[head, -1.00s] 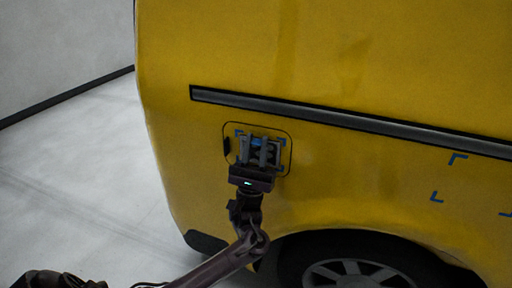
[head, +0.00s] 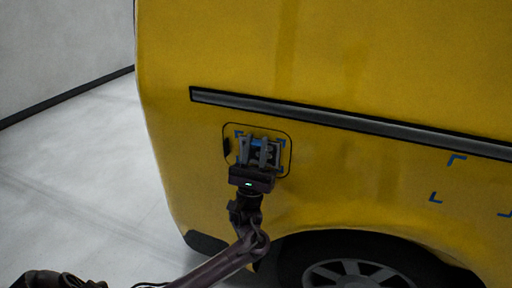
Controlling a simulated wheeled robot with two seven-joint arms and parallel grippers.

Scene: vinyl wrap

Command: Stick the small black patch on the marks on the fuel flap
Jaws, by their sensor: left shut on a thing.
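The fuel flap (head: 284,134) is a rounded square outline on the yellow van's side, with blue corner marks (head: 240,134) on it. My left gripper (head: 254,148) is in front of the flap, its two grey fingers pointing up over the marked area. It is shut on a small piece with a blue part and dark parts, probably the patch (head: 259,144), which shows between the fingers. The fingers hide much of the piece, and I cannot tell whether it touches the flap. My right gripper is not in view.
The yellow van (head: 330,60) fills most of the view, with a black trim strip (head: 350,120) above the flap. A wheel (head: 350,268) is below. More blue corner marks (head: 457,159) are on the panel at right. Open pale floor (head: 90,180) lies at left.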

